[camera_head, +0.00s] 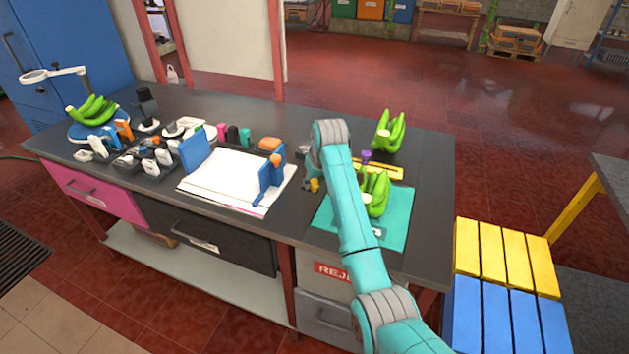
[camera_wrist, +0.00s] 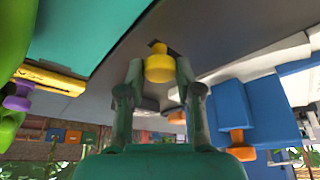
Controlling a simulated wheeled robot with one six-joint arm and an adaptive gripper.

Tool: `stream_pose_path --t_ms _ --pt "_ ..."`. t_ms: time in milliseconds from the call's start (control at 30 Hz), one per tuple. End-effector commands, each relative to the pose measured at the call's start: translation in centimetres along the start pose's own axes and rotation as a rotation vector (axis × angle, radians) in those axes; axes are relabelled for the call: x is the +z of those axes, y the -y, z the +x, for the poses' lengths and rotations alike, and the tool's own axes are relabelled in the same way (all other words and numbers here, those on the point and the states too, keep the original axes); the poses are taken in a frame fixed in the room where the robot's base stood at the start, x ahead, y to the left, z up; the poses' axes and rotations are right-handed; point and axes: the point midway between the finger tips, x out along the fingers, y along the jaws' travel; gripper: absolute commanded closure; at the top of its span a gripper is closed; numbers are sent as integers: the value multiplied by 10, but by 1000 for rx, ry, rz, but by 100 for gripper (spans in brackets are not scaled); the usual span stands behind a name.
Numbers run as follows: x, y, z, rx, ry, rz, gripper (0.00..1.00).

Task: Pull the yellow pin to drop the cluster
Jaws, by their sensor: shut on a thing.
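The yellow pin (camera_wrist: 158,65) has a rounded yellow head and sits between the fingers of my gripper (camera_wrist: 157,78) in the wrist view. The fingers are closed against its sides. In the head view the yellow pin (camera_head: 315,185) shows as a small spot just left of my arm, and my gripper is mostly hidden by the arm. A green banana cluster (camera_head: 377,195) is over the teal mat (camera_head: 396,232). A second green cluster (camera_head: 389,132) is farther back. I cannot tell which cluster the pin holds.
A purple knob (camera_head: 365,156) and a yellow bar (camera_head: 385,170) are between the clusters. A blue holder (camera_head: 271,176) with an orange top stands left of my gripper by a white board (camera_head: 222,178). More bananas (camera_head: 92,110) and small tools crowd the left bench.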

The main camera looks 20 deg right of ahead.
Motion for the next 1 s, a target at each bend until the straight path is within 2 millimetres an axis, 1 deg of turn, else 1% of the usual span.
stream_pose_path --t_ms 300,567,600,667,1000 --pt "-22 24 9 -1 0 -2 100" --pt "-24 25 9 -2 -4 -2 100" --pt "-24 25 9 -2 -4 -2 56" --pt "-23 25 9 -1 -4 -2 42" --pt "-23 24 8 0 -2 -1 42"
